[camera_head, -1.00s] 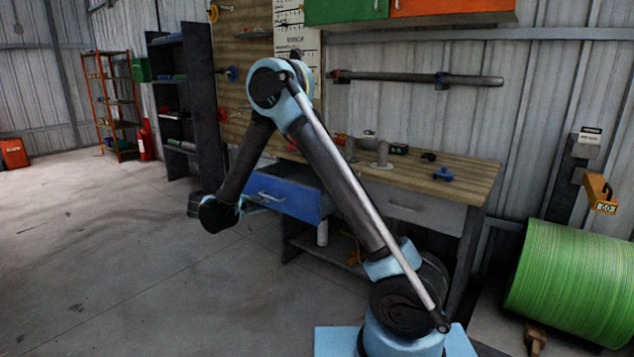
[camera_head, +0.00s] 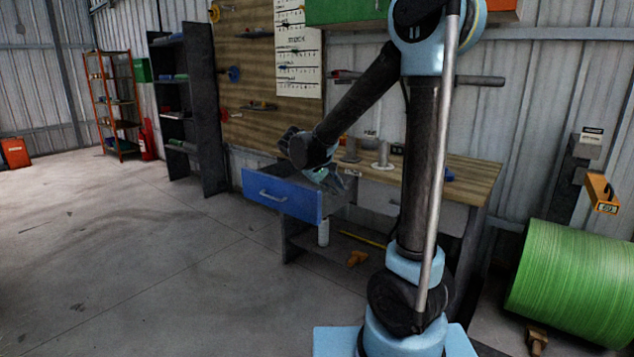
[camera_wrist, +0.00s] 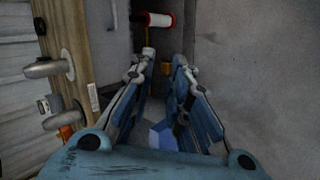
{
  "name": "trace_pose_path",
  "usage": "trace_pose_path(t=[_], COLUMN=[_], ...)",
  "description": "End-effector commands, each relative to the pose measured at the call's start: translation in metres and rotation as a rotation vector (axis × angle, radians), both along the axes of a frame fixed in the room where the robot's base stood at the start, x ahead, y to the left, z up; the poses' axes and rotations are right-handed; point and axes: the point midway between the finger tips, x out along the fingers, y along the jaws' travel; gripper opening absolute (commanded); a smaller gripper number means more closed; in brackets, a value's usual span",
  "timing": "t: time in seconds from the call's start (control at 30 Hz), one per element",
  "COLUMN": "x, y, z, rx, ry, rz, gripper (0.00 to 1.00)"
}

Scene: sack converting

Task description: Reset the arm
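My gripper (camera_head: 345,182) is in front of the workbench (camera_head: 470,175), over the pulled-out blue drawer (camera_head: 285,198), partly hidden by my own wrist. In the wrist view, the two fingers of my gripper (camera_wrist: 164,60) stand apart with a gap at the tips, and I see nothing held between them. The wooden bench top (camera_wrist: 75,50) runs along the left of the wrist view, with grey spool-like parts (camera_wrist: 48,68) on it. What lies inside the drawer is hard to make out.
A large green roll (camera_head: 575,285) stands at the right. A dark shelf (camera_head: 185,110) and an orange rack (camera_head: 113,105) stand at the left. Under the bench are a white cylinder (camera_head: 323,232) and an orange-yellow object (camera_head: 357,258). The floor (camera_head: 130,270) at left is clear.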

Motion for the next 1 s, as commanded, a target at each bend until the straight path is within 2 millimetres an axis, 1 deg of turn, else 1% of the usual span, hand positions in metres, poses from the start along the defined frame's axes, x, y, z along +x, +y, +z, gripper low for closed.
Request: trace_pose_path(t=[0.03,0.2,0.4,0.5,0.6,0.8,1.0], x=[-0.010,-0.044,-0.087,-0.110,-0.133,-0.178,-0.220], y=[-0.014,-0.049,-0.083,-0.096,-0.108,-0.124,-0.131], z=[0.002,0.003,0.000,-0.003,-0.008,-0.021,-0.038], rx=[0.022,0.105,0.205,0.256,0.307,0.413,0.521], ry=[0.010,0.040,0.065,0.074,0.081,0.087,0.083], rz=[-0.018,-0.069,-0.130,-0.161,-0.193,-0.256,-0.319], gripper=[0.17,0.17,0.17,0.17,0.17,0.17,0.17])
